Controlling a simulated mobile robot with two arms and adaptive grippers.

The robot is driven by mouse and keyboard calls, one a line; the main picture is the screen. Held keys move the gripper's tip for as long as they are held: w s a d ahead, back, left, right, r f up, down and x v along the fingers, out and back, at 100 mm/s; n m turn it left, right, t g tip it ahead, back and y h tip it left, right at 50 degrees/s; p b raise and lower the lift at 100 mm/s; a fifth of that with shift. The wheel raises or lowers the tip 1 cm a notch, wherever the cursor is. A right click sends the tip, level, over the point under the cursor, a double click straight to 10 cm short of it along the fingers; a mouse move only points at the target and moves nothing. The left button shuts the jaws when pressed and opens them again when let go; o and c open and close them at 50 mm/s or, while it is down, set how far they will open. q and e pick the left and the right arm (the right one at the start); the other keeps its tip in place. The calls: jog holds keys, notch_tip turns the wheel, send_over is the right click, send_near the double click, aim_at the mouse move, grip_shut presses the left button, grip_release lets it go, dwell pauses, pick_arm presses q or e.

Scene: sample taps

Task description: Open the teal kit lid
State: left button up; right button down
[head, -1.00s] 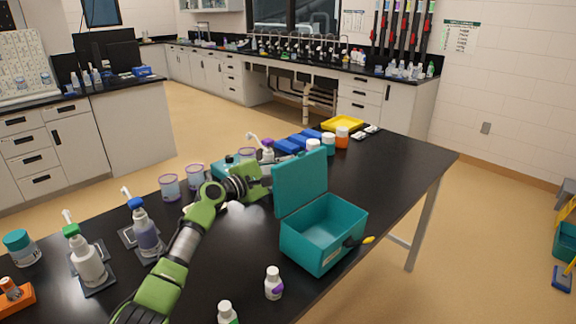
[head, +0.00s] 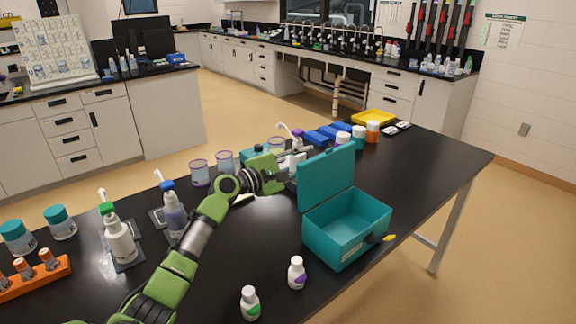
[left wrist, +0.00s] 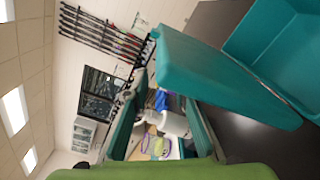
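The teal kit box (head: 345,232) sits on the black table with its lid (head: 327,180) standing up at its back edge, so the inside shows and looks empty. My left gripper (head: 292,165) is behind and left of the raised lid, near the lid's upper left edge. Its fingertips are partly lost among pale things and the lid, so their opening is unclear. In the left wrist view the lid (left wrist: 222,78) crosses close by, with the open box (left wrist: 292,45) beyond it at upper right. I cannot tell whether the gripper touches the lid. My right gripper is out of view.
Two small white bottles (head: 297,272) (head: 250,303) stand left of the box. Dispenser bottles (head: 120,240) (head: 173,212), lidded jars and an orange rack (head: 35,277) are at left. Blue blocks (head: 325,134) and a yellow tray (head: 374,117) lie behind. The table's right side is clear.

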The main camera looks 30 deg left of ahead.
pick_arm(q)
jog(key=v, duration=0.8)
jog(key=shift+s+r, duration=0.1)
jog(key=shift+r, duration=0.05)
jog(key=v, duration=1.6)
dwell(0.9)
